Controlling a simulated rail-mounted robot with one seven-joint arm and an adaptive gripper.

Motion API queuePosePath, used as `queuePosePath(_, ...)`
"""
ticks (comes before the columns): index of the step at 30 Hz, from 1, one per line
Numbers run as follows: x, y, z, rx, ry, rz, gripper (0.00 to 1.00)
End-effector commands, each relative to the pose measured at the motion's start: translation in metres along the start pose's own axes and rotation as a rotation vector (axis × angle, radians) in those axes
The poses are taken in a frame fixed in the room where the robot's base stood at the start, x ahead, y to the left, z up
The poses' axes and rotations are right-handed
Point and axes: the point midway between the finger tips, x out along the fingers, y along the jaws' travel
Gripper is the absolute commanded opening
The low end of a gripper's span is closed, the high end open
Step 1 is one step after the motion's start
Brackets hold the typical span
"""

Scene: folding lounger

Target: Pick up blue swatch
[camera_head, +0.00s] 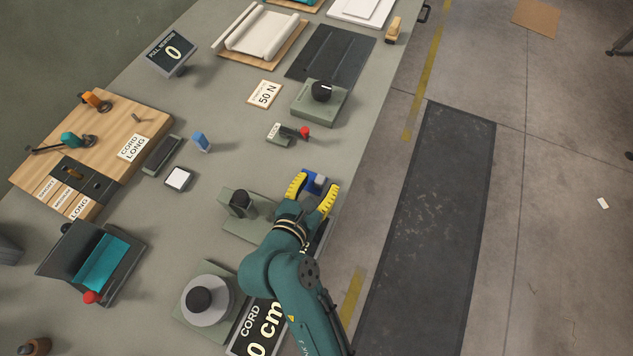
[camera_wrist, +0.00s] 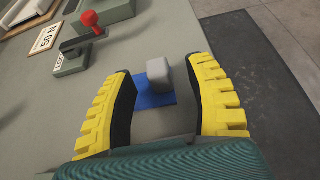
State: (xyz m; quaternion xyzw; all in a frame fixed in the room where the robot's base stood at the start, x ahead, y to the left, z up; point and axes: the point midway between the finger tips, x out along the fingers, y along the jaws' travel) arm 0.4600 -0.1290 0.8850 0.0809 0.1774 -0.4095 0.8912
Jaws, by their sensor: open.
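The blue swatch (camera_head: 309,177) is a small flat blue piece near the right edge of the grey-green bench, with a grey block on it. In the wrist view the swatch (camera_wrist: 155,101) lies between the yellow fingers, under the grey block (camera_wrist: 159,74). My gripper (camera_head: 319,182) is open around the block, one finger on each side. In the wrist view the gripper (camera_wrist: 160,65) shows gaps between both fingers and the block. The swatch's edges are partly hidden by the block.
A lock box with a red knob (camera_head: 304,132) stands just beyond my gripper. A grey-green fixture with a dark knob (camera_head: 240,202) is to its left. A small blue object (camera_head: 201,142) stands farther left. The bench edge and floor lie close on the right.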

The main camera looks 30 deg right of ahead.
Motion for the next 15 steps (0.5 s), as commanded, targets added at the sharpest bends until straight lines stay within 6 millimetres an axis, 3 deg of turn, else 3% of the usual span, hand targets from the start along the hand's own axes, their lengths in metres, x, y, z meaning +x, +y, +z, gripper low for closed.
queuePosePath(3, 0.009, 0.0001, 0.0001, 0.002, 0.0, 0.001, 0.54)
queuePosePath(9, 0.0084, 0.0004, 0.0006, 0.001, 0.0, 0.001, 0.54)
queuePosePath(15, 0.0082, 0.0004, 0.0004, 0.0, 0.0, 0.001, 0.15)
